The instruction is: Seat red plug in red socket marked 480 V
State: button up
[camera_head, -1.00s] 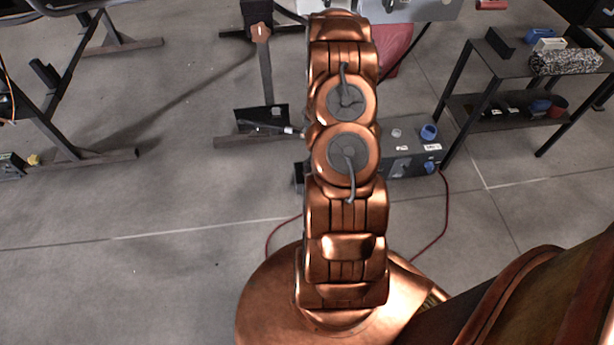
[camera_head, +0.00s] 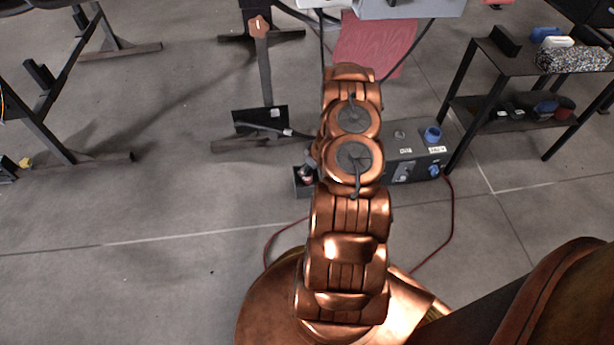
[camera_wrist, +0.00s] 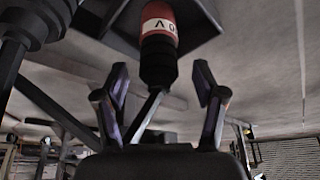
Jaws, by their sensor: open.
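In the wrist view a red and black plug (camera_wrist: 158,58) has a white label with an upside-down "V" and part of a zero. Its red end reaches into a dark holder (camera_wrist: 198,22), and a black cable seems to run from its black end. My gripper (camera_wrist: 161,76) is open, with one finger on each side of the plug's black part and gaps visible. In the head view the plug (camera_head: 306,175) appears small at the left end of a dark box (camera_head: 408,168); my arm hides most of my gripper there. I cannot make out a red socket.
The box carries a blue socket (camera_head: 432,134), a switch and labels, partly behind my arm. A red cable runs along the floor. A black shelf (camera_head: 520,75) stands at right, a dark stand (camera_head: 262,80) at left behind. Open floor lies front left.

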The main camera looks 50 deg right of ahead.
jog(key=x, duration=0.3)
jog(key=shift+w+d+f+b, duration=0.1)
jog(key=shift+w+b, duration=0.05)
jog(key=shift+b, duration=0.25)
jog(key=shift+c, duration=0.4)
jog(key=c, duration=1.2)
